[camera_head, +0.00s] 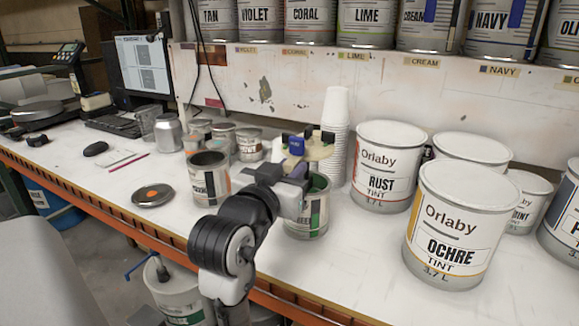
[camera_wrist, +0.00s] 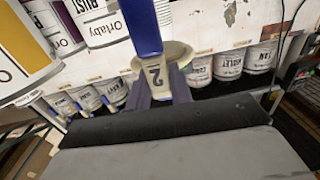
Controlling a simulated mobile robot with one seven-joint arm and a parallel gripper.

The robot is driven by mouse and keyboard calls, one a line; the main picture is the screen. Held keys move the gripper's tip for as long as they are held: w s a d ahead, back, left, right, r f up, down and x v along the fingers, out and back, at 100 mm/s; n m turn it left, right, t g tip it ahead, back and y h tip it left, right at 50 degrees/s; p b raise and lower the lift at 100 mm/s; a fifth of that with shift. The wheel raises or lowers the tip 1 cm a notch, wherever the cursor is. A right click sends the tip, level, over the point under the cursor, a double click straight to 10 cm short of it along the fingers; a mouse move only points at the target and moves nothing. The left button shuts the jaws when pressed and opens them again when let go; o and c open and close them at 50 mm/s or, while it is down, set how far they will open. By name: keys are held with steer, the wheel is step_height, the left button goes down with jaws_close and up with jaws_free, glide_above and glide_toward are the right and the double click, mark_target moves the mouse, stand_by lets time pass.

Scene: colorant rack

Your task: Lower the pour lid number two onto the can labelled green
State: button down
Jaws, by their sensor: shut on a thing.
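Pour lid number two (camera_head: 318,151) is a beige disc with blue parts, held above the can labelled green. In the wrist view a "2" shows on its pale tab (camera_wrist: 156,75), between the two fingers, with a blue piece rising above. My gripper (camera_head: 297,172) is shut on the lid. The green can (camera_head: 312,214) stands upright on the bench, open at the top, with a green label partly covered by my gripper. The lid appears above the can's rim and apart from it; exact alignment is hard to tell.
An open can with an orange label (camera_head: 209,180) stands left, near a loose round lid (camera_head: 153,195). Stacked white cups (camera_head: 335,125) stand behind. The rust can (camera_head: 382,170) and ochre can (camera_head: 455,230) stand right. Bare bench (camera_head: 350,255) lies in front of them.

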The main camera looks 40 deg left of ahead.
steer(key=shift+f+b, duration=2.15)
steer(key=shift+f, duration=1.1)
steer(key=shift+f+b, duration=0.3)
steer(key=shift+f, duration=0.25)
steer(key=c, duration=1.2)
jaws_free()
steer(key=shift+o, duration=0.2)
steer(key=shift+s, duration=0.1)
steer(key=b+v, duration=0.4)
steer(key=v, duration=0.9)
steer(key=shift+s+d, duration=0.15)
steer(key=shift+s, duration=0.15)
